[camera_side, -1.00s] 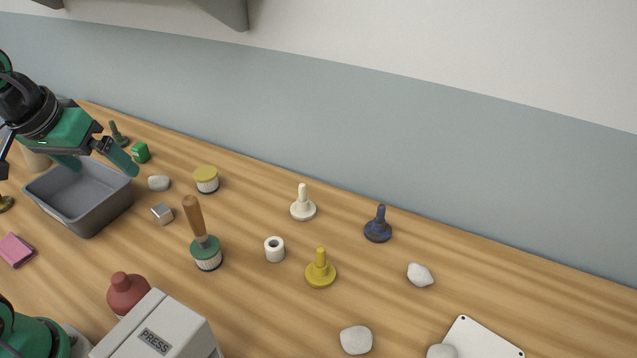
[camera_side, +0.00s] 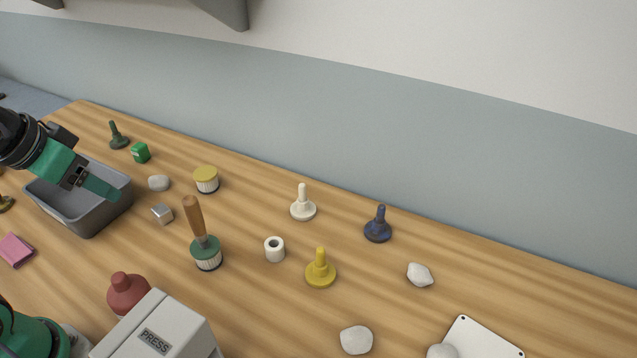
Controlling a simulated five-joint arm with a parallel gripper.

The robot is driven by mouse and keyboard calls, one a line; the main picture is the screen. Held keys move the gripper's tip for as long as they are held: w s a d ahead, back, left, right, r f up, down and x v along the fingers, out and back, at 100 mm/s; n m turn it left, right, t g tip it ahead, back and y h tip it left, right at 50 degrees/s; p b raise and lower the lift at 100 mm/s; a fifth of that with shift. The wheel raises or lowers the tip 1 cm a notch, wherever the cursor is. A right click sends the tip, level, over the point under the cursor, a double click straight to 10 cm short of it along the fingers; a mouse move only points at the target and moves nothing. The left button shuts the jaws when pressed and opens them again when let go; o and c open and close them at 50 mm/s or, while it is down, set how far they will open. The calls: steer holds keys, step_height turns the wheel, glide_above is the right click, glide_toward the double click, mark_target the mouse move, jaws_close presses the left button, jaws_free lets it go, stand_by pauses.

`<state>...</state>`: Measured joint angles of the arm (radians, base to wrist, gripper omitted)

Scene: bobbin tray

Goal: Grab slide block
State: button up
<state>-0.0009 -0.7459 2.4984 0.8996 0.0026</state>
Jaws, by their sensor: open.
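No thing in view is labelled as the slide block. A small silver-grey metal cube (camera_side: 162,214) lies on the wooden table just right of the grey tray (camera_side: 88,229). My gripper (camera_side: 94,192) is open over the tray, pointing down to the right. One green finger shows clearly; the other is mostly hidden. It is apart from the metal cube. My arm covers part of the tray's inside.
A wooden-handled brush (camera_side: 206,252), a yellow-lidded jar (camera_side: 206,180) and a pale stone (camera_side: 159,183) stand near the cube. A white bobbin (camera_side: 274,249) and several coloured pegs are farther right. A red bottle (camera_side: 127,292) and the PRESS box (camera_side: 160,335) are in front.

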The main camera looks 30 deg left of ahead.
steer(key=w, duration=0.1)
steer(key=m+g, duration=0.2)
steer(key=g, duration=0.3)
glide_above(160, 209)
steer(key=f, duration=1.5)
steer(key=shift+s+d+f, duration=0.15)
steer(key=shift+d+f, duration=0.05)
steer(key=shift+d, duration=0.2)
steer(key=shift+w+a+f+m+g, duration=0.2)
steer(key=shift+a+f+m+g, duration=0.1)
steer(key=shift+f, duration=0.35)
steer(key=shift+f, duration=0.1)
steer(key=shift+f, duration=1.25)
steer(key=shift+a+f, duration=0.1)
steer(key=shift+f, duration=2.45)
